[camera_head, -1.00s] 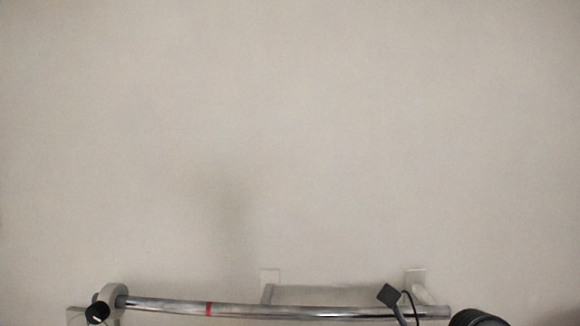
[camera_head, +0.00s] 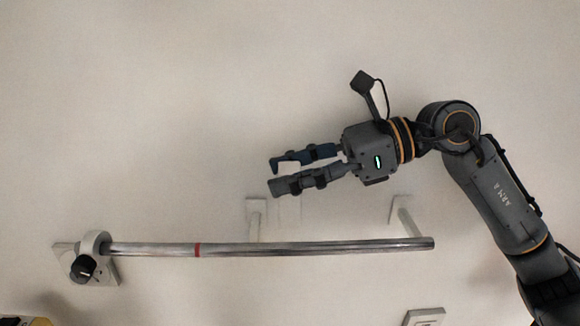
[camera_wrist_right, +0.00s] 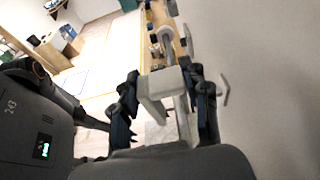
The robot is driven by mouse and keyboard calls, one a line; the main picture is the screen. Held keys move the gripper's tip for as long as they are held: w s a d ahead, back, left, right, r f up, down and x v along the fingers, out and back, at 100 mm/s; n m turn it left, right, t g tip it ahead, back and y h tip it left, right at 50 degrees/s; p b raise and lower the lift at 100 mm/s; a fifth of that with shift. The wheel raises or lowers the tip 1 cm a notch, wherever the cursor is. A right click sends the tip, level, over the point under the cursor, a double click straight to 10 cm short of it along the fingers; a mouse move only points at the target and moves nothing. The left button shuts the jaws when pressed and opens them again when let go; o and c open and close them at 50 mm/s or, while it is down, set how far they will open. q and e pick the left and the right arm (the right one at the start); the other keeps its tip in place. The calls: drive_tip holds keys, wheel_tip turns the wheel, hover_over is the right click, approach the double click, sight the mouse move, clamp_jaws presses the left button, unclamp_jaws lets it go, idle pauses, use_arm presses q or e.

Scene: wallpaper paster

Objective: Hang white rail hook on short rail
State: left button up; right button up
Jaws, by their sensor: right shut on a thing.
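The short rail (camera_head: 320,247) is a chrome bar with a red band, running level across the lower part of the head view. My right gripper (camera_head: 272,178) comes in from the right and points left, above the middle of the rail and apart from it in the picture. In the right wrist view, its dark fingers (camera_wrist_right: 165,105) are shut on a white rail hook (camera_wrist_right: 159,84), with an arm of the hook hanging down. The hook is barely discernible against the pale wall in the head view. My left gripper is not in view.
The rail's left end meets a white wall mount (camera_head: 96,243) with a black knob (camera_head: 83,268). Two white wall brackets (camera_head: 256,207) (camera_head: 402,212) stand behind the rail. A white wall fitting (camera_head: 426,316) is at the bottom right. The wall above is clear.

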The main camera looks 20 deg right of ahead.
drive_tip(key=shift+f, duration=0.2)
drive_tip(key=b, duration=0.6)
hover_over(291, 245)
wheel_tip(291, 245, down, 6)
drive_tip(key=shift+r, duration=0.2)
idle(1.6)
drive_tip(key=shift+f+b, duration=2.8)
drive_tip(key=shift+b, duration=0.05)
drive_tip(key=o, duration=0.9)
drive_tip(key=shift+o, duration=0.2)
